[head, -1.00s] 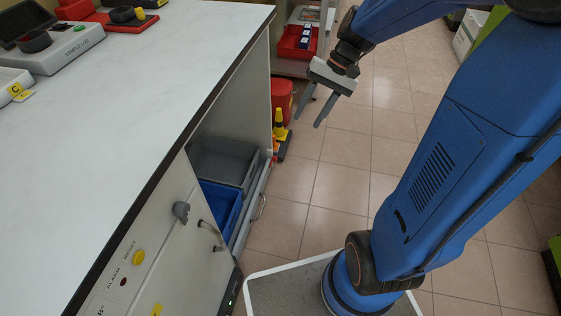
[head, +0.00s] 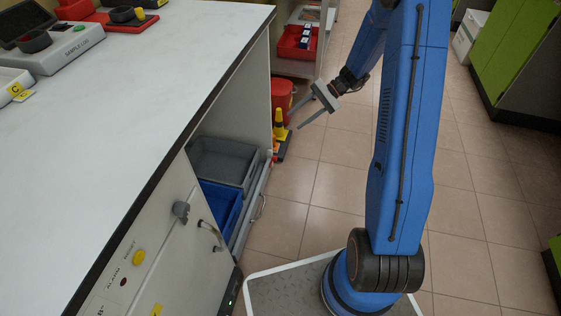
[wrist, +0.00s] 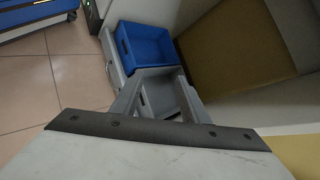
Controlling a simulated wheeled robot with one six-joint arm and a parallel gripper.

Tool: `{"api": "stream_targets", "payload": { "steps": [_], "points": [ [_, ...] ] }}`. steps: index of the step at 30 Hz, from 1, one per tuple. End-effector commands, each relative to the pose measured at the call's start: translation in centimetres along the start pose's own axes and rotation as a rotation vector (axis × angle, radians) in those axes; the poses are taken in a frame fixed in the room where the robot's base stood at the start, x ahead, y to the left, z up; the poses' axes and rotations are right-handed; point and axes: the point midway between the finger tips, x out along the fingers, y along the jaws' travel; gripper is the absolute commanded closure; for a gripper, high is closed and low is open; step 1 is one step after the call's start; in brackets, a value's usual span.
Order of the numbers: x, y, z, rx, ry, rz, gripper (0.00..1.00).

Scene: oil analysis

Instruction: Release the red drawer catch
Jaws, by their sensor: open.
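My gripper (head: 293,117) is open and empty in the head view, in the air over the floor to the right of the bench's far end. In the wrist view my gripper (wrist: 157,88) points down toward a pulled-out shelf or drawer (head: 258,196) under the bench. That drawer carries a grey bin (head: 222,163) and a blue bin (head: 217,205), and both bins (wrist: 150,42) show in the wrist view too. A metal loop handle (head: 260,208) is on its outer side. I cannot clearly make out a red catch in either view.
The white bench top (head: 130,110) has a dark edge. A grey knob (head: 181,210) and yellow button (head: 138,257) are on its front panel. A yellow-and-black post (head: 280,130) and red container (head: 282,97) stand beyond the drawer.

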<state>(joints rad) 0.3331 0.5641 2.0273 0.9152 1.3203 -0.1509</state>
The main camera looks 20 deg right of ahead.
Motion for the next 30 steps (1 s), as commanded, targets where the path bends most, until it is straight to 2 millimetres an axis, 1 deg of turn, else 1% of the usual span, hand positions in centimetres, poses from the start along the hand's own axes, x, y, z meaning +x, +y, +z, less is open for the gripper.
{"api": "stream_targets", "payload": {
  "steps": [1,3,8,9,14,21,23,30],
  "points": [
    [0.3,0.3,-1.5,0.024,-0.015,-0.024,0.59],
    [0.6,0.7,-3.4,0.053,-0.032,-0.060,0.59],
    [1.4,1.7,-7.6,0.117,-0.069,-0.142,0.59],
    [1.6,2.0,-8.7,0.133,-0.077,-0.163,0.59],
    [2.5,3.5,-13.0,0.197,-0.109,-0.248,0.59],
    [4.0,6.5,-19.3,0.291,-0.146,-0.380,0.59],
    [4.5,7.4,-20.9,0.315,-0.155,-0.413,0.59],
    [6.5,11.5,-26.8,0.407,-0.181,-0.548,0.59]
  ]
}}
